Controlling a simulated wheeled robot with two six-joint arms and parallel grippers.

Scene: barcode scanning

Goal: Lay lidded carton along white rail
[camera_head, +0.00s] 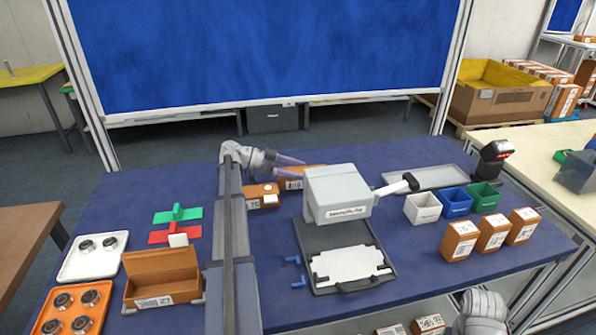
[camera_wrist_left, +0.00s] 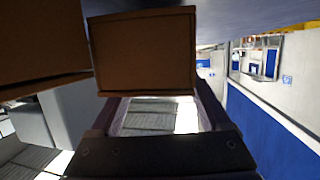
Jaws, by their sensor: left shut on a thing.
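My left gripper (camera_head: 290,169) reaches in over the back of the blue table, its fingers pointing right. It is shut on a brown carton (camera_head: 294,184), which is partly hidden behind the grey machine head. In the left wrist view the carton (camera_wrist_left: 143,52) fills the space just beyond my fingers, its plain face towards the camera. A white rail (camera_head: 200,114) runs behind the table along the bottom of the blue screen. The carton is apart from this rail. My right gripper is out of view; only a grey part of that arm shows at the lower right.
Another brown box (camera_head: 253,203) stands close to the held carton. The grey press-like machine (camera_head: 338,193) stands just right. An open brown box (camera_head: 161,276), red and green pieces, and trays lie left. Small bins (camera_head: 454,200), several cartons and a scanner (camera_head: 493,158) stand right.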

